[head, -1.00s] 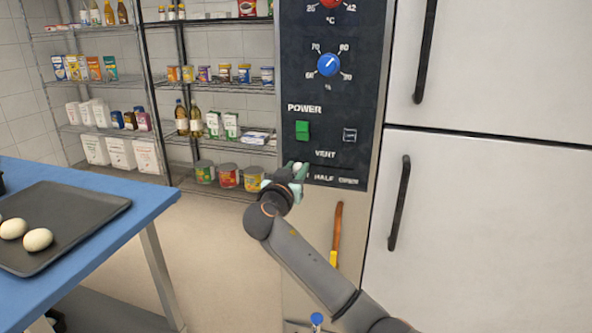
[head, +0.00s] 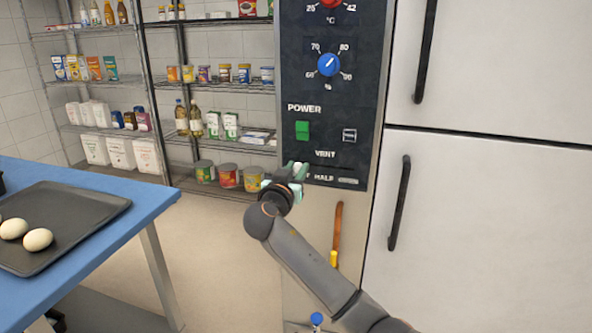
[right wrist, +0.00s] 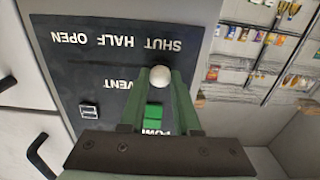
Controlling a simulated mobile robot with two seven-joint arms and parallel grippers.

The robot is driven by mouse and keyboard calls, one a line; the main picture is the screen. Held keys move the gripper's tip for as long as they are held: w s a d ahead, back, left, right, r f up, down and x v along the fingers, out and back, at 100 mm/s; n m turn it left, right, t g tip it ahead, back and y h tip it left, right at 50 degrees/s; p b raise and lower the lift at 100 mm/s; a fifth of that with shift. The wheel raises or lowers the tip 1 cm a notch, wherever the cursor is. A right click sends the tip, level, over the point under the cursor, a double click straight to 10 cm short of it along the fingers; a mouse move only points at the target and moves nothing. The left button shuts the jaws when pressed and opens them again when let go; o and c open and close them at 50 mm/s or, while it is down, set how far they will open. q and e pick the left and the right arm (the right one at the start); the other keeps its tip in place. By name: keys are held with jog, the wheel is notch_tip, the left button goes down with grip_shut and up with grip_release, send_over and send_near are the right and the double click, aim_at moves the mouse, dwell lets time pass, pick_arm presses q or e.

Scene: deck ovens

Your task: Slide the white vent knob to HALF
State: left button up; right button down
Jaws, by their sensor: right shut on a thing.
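The white vent knob (right wrist: 160,76) is a small round ball on the dark control panel (right wrist: 80,60). In the right wrist view it sits between the fingertips of my right gripper (right wrist: 162,84), which is shut on it. In that view the knob is close to the word SHUT, with HALF and OPEN further left. In the head view my right gripper (head: 292,173) is at the left end of the vent slot (head: 335,180), below the word VENT. The gripper partly hides the knob and the SHUT label there. My left gripper is not in view.
A green power switch (head: 302,130) and a blue dial (head: 329,65) are above the vent. An orange-handled thing (head: 337,235) hangs below. White doors with a black handle (head: 399,203) stand to the right. A blue table (head: 150,205) with a dark tray (head: 95,208) is at left.

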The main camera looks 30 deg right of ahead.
aim_at(325, 165)
jog(key=s+d, duration=0.4)
jog(key=shift+s+f, duration=0.1)
jog(key=shift+s, duration=0.2)
jog(key=c, duration=0.6)
grip_release()
jog(key=v, duration=1.2)
jog(key=shift+s+a, duration=0.2)
jog(key=shift+a, duration=0.05)
